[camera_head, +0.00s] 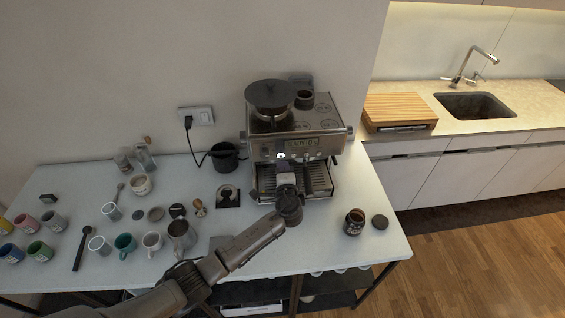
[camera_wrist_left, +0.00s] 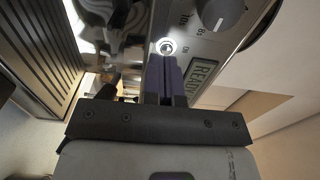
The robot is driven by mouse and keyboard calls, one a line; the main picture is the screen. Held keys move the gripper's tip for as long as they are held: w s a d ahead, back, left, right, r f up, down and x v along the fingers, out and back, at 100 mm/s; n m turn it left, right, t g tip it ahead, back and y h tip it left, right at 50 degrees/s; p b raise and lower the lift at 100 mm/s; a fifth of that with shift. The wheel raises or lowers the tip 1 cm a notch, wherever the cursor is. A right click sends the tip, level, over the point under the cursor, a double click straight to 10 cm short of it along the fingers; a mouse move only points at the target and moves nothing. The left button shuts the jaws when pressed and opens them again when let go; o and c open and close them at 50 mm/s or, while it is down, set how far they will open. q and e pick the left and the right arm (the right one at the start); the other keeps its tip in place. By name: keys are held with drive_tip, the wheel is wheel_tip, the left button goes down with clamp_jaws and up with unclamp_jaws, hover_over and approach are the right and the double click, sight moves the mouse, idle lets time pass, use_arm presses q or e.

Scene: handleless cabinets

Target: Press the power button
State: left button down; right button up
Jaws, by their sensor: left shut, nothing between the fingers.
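The espresso machine (camera_head: 330,140) stands upright on the white table against the wall. Its front panel has a lit display (camera_head: 300,145) that seems to read READY; the display also shows in the left wrist view (camera_wrist_left: 204,73). A round power button (camera_head: 281,156) with a bright white ring sits to the left of the display; in the wrist view the button (camera_wrist_left: 166,46) is just beyond my fingertips. My left gripper (camera_head: 284,172) is shut and empty, in front of the machine just below the button. Its fingers (camera_wrist_left: 172,68) point at the panel. I cannot tell whether they touch it. My right gripper is not in view.
A dark knob (camera_wrist_left: 221,12) is on the panel near the button. Several cups and tools, including a green mug (camera_head: 125,243), cover the left of the table. A jar (camera_head: 354,222) stands at the right. A sink counter (camera_head: 510,118) is beyond.

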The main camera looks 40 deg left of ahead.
use_arm(q)
drive_tip(key=shift+x, duration=0.9)
